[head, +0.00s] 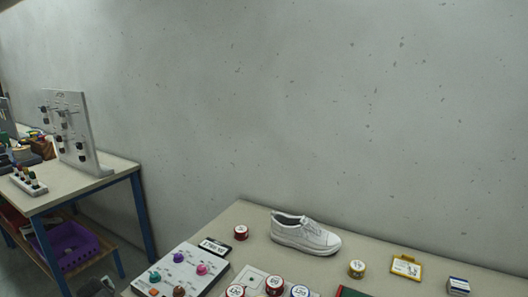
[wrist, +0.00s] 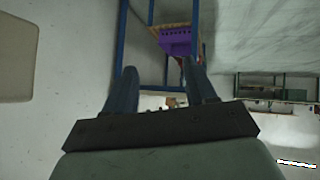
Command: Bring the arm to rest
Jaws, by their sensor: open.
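My gripper (wrist: 159,72) shows in the wrist view with its two dark fingers apart and nothing between them. Beyond the fingers are a blue-framed rack and a purple crate (wrist: 178,42), some way off and not touched. In the head view I do not clearly see the gripper. A white sneaker (head: 305,235) stands on the near table (head: 390,262) by the wall, apart from any gripper.
Around the sneaker are a control panel (head: 172,272) with coloured knobs, several round tins, a yellow-framed card (head: 406,266) and a small blue-white box (head: 458,286). A second blue-legged table (head: 105,180) stands left, with a purple crate (head: 68,245) below. The wall is bare.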

